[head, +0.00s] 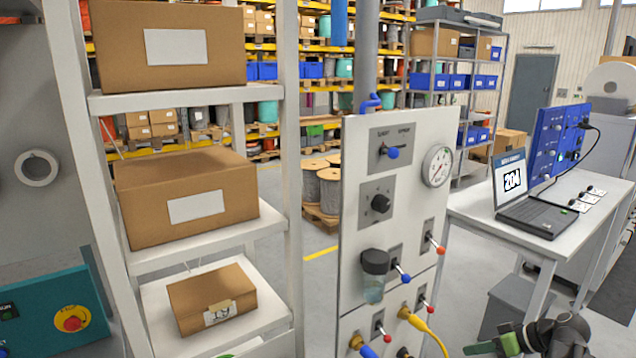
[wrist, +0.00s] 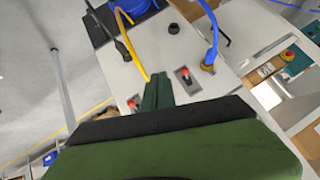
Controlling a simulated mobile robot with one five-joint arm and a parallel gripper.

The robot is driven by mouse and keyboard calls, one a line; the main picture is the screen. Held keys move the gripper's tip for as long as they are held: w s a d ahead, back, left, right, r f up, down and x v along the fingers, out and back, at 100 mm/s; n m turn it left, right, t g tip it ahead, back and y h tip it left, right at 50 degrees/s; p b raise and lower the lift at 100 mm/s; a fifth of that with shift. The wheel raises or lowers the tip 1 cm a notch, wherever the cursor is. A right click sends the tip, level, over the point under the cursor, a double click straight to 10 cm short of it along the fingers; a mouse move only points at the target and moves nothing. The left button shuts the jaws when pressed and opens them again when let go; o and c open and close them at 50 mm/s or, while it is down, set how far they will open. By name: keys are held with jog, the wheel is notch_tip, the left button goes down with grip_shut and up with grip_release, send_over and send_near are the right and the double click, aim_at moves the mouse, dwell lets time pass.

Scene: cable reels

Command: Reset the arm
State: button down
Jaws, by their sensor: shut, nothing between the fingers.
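My gripper (head: 484,348) shows at the bottom right of the head view, green, at the end of my dark arm. It is to the right of the white control panel (head: 352,215) and below the table with the laptop. In the wrist view my gripper (wrist: 158,90) has its narrow green fingers together with nothing between them. They point toward the lower part of the panel (wrist: 205,55), where cables and red-tipped switches show. I cannot tell the exact gap to the panel.
A yellow cable (head: 430,335) and a blue plug (head: 366,351) stick out of the panel's lower part. A laptop (head: 535,208) stands on a white table (head: 560,240). A shelf (head: 150,100) with several cardboard boxes stands at left. Open floor lies behind the panel.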

jog(key=a+f+m+g+h, duration=0.2)
jog(key=a+f+g+h, duration=0.1)
jog(key=a, duration=1.1)
jog(key=a+f+m+g+h, duration=0.2)
jog(key=a+f+g+h, duration=0.1)
jog(key=a, duration=1.1)
notch_tip(320, 180, down, 2)
jog(key=shift+s+a+h, duration=0.35)
jog(key=shift+h, duration=0.35)
